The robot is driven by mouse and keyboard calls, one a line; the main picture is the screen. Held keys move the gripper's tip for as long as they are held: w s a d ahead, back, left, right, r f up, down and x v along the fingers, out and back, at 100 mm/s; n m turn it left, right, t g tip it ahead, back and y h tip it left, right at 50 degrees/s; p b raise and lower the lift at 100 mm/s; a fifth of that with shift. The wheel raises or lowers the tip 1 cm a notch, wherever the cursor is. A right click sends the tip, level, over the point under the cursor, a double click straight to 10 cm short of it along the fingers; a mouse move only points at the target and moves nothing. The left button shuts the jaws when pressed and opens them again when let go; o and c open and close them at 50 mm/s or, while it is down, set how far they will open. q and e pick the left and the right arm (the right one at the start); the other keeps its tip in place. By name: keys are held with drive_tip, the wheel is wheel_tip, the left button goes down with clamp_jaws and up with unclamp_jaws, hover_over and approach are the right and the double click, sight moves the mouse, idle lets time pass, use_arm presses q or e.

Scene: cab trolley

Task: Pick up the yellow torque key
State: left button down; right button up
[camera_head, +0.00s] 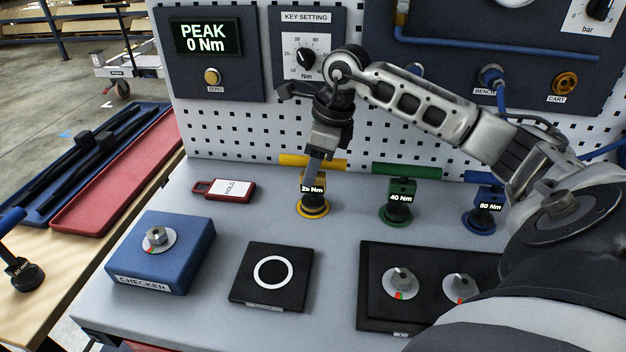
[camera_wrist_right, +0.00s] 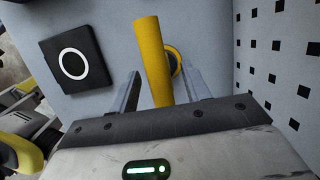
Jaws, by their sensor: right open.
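The yellow torque key (camera_head: 314,209) stands upright on the grey bench, with a yellow T-handle and a "25 Nm" label. My right gripper (camera_head: 312,172) points down at its handle from above, and the arm covers part of the key. In the right wrist view, the yellow handle (camera_wrist_right: 152,60) lies between the two spread fingers of the right gripper (camera_wrist_right: 161,88). The fingers look apart from it, with gaps on both sides. My left gripper is out of view.
A green 40 Nm key (camera_head: 397,200) and a blue 50 Nm key (camera_head: 482,210) stand to the right. A red HOLD tag (camera_head: 206,189), a blue checker block (camera_head: 190,262) and a black pad with a white ring (camera_head: 247,292) lie nearby. A perforated panel (camera_head: 235,130) rises behind.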

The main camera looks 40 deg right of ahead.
drive_tip(key=shift+x, duration=1)
drive_tip(key=shift+c, duration=0.4)
clamp_jaws()
drive_tip(key=shift+r, duration=0.1)
